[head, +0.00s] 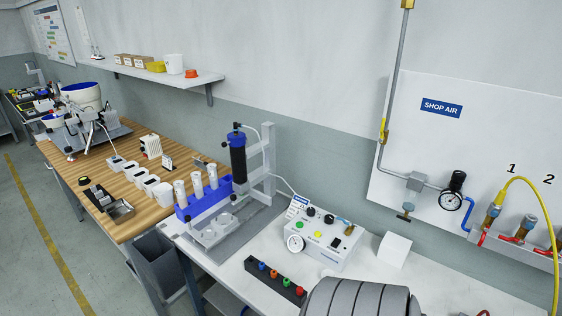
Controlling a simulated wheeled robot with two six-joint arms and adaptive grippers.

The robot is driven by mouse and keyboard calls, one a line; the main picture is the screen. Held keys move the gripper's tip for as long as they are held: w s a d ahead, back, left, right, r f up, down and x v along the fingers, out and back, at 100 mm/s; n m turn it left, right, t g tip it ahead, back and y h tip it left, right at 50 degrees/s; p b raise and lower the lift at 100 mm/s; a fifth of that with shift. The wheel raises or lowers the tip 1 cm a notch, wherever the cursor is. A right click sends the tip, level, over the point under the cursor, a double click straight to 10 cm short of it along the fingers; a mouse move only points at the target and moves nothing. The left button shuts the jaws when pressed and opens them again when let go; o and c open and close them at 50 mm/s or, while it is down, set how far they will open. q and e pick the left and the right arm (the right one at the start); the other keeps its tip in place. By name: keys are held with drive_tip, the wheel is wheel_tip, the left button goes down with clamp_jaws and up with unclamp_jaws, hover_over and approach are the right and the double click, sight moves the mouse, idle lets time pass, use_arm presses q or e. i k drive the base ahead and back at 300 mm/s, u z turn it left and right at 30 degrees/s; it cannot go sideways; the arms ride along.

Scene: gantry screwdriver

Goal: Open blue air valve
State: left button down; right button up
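On the wall panel, a curved blue part (468,213) sits between the pressure gauge (451,201) and the outlet manifold (533,256). It looks like a tube, and I cannot tell whether it is a valve handle. Red levers (483,239) show at the brass outlets (492,217) below the numbers 1 and 2. A yellow part (383,130) sits on the vertical grey pipe (397,70). I see no clearly blue valve handle.
A white bench carries a control box (324,239) with knobs, a white block (395,250), a black strip with coloured pieces (275,281) and a blue-and-black device (237,160). A yellow hose (548,225) hangs from outlet 1. A wooden bench (140,205) stands left; floor is open beyond.

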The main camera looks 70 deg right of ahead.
sight(350, 224)
drive_tip(key=u, duration=0.15)
drive_tip(key=i, duration=0.85)
drive_tip(key=z, duration=2.35)
